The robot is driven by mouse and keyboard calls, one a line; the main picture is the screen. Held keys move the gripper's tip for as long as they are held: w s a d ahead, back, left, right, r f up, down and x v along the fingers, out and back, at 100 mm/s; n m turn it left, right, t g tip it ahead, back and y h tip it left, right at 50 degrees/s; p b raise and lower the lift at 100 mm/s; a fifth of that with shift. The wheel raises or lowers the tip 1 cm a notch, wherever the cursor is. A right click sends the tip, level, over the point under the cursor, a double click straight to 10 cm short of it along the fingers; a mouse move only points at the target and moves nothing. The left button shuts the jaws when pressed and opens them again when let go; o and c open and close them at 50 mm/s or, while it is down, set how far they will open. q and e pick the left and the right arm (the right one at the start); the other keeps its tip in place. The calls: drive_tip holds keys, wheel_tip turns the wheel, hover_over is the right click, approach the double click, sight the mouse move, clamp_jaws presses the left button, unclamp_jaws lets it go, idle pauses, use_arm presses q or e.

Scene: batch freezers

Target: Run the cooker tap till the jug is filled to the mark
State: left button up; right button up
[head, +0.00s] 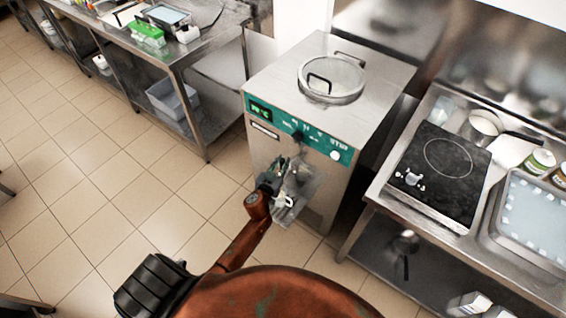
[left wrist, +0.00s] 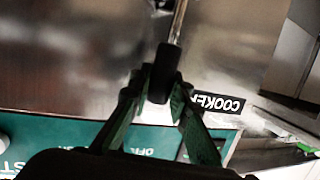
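The cooker is a steel cabinet (head: 330,75) with a green control panel (head: 300,130) on its front. My left gripper (head: 274,178) is at the cooker's front, below the panel. In the left wrist view its green fingers (left wrist: 163,92) close on both sides of a black tap handle (left wrist: 165,70) on a metal rod, beside the COOKER label (left wrist: 217,102). A small clear and grey shape (head: 287,203) just beyond the gripper may be the jug on its shelf; the gripper partly hides it. Its mark and any liquid level cannot be made out. My right gripper is not in view.
A round clear lid (head: 332,78) with a handle is on the cooker's top. To the right, a counter holds a black hob (head: 440,170), a pan (head: 484,124) and a tray (head: 497,222). A steel bench (head: 190,55) stands left. The tiled floor (head: 90,190) at left is clear.

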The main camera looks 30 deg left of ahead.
use_arm(q)
drive_tip(key=o, duration=0.5)
drive_tip(key=v, duration=1.2)
